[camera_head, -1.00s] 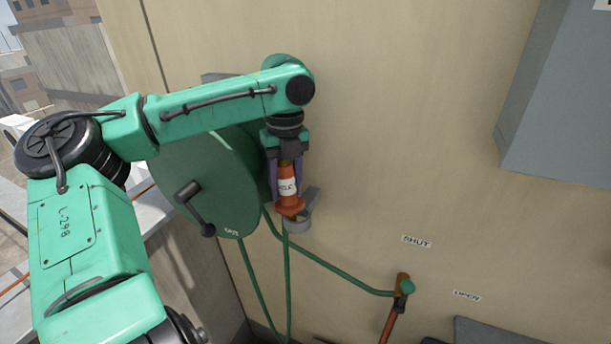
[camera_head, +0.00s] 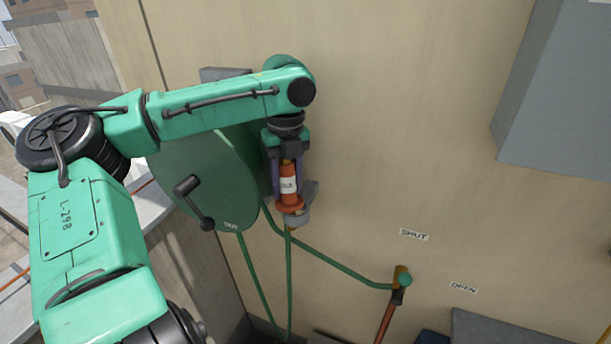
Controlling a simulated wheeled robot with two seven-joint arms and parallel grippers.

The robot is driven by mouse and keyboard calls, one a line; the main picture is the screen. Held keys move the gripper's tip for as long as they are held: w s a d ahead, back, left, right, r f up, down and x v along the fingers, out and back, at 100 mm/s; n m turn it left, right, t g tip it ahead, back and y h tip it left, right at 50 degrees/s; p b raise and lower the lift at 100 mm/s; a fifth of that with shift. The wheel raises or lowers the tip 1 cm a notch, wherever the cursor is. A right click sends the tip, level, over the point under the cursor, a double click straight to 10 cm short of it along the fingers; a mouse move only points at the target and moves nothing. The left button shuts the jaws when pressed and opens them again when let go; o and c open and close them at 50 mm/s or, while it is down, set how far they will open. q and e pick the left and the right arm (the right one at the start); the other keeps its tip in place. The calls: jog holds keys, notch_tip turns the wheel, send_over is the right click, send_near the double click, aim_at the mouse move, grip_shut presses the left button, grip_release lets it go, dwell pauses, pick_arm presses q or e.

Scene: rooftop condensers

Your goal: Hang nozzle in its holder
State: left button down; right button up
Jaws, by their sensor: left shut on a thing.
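The orange nozzle (camera_head: 288,190) with a white label hangs upright, pointing down, in the jaws of my left gripper (camera_head: 286,180). My left gripper is shut on it from above. The grey holder (camera_head: 298,217) is fixed to the beige wall, and the nozzle's lower orange collar is at the holder's top, in line with it. Whether the collar rests on the holder or is just above it, I cannot tell. A green hose runs down from below the nozzle. My right gripper is not in view.
A green hose reel (camera_head: 207,180) with a black crank is left of the nozzle. A valve (camera_head: 402,279) with SHUT (camera_head: 414,234) and OPEN (camera_head: 464,287) labels is at lower right. A grey box (camera_head: 560,100) is on the wall at right. The wall between is clear.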

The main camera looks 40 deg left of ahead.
pick_arm(q)
jog(key=shift+s+f, duration=0.2)
jog(key=shift+f, duration=0.15)
jog(key=shift+s+d+f, duration=0.1)
jog(key=shift+f, duration=0.2)
jog(key=shift+d+f, duration=0.1)
jog(key=shift+s+d+f, duration=0.1)
jog(key=shift+d+f, duration=0.05)
jog(key=shift+c, duration=1.8)
grip_release()
jog(key=shift+s, duration=0.3)
jog(key=shift+s+a+r, duration=0.2)
jog(key=shift+m, duration=0.3)
jog(key=shift+a+r, duration=0.1)
jog(key=shift+a, duration=0.15)
